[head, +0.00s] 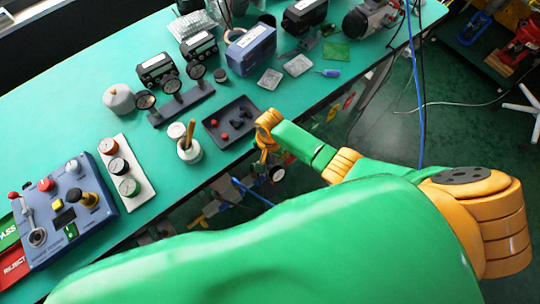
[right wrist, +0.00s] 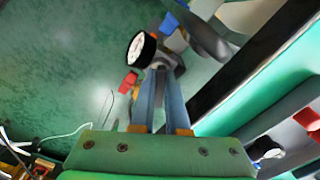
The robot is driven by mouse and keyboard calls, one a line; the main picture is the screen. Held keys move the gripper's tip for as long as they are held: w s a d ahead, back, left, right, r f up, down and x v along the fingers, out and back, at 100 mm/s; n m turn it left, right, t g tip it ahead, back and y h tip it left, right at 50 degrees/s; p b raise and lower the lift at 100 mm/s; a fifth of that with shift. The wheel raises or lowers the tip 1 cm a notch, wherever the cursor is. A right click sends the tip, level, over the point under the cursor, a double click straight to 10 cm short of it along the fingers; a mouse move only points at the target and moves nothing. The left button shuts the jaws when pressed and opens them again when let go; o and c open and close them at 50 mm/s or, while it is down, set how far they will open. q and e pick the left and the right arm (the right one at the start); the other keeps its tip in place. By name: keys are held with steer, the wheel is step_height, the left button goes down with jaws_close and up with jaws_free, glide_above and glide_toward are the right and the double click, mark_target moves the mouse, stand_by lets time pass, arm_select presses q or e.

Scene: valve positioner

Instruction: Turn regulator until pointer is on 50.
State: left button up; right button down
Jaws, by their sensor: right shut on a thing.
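The regulator's round gauge (right wrist: 140,48), with a white face and black rim, is just left of my fingertips in the right wrist view. Its pointer and numbers are too small to read. The gauge also shows in the head view (head: 277,174), low beside the table's front edge. My right gripper (right wrist: 160,68) is shut on the grey regulator (right wrist: 167,58), its two fingers side by side on it. The fingers partly hide the part they grip. In the head view the right gripper (head: 267,150) is by the table edge, mostly covered by my wrist. My left gripper is not in view.
A dark tray (head: 206,127) with small red and black parts lies at the table edge near my right wrist. Cables hang at right.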

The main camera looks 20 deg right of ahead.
steer(key=c, duration=0.9)
jaws_free()
steer(key=shift+r, duration=0.1)
step_height(320, 180, up, 6)
steer(key=shift+r+p, duration=0.15)
steer(key=shift+p, duration=1.05)
steer(key=shift+r, duration=0.35)
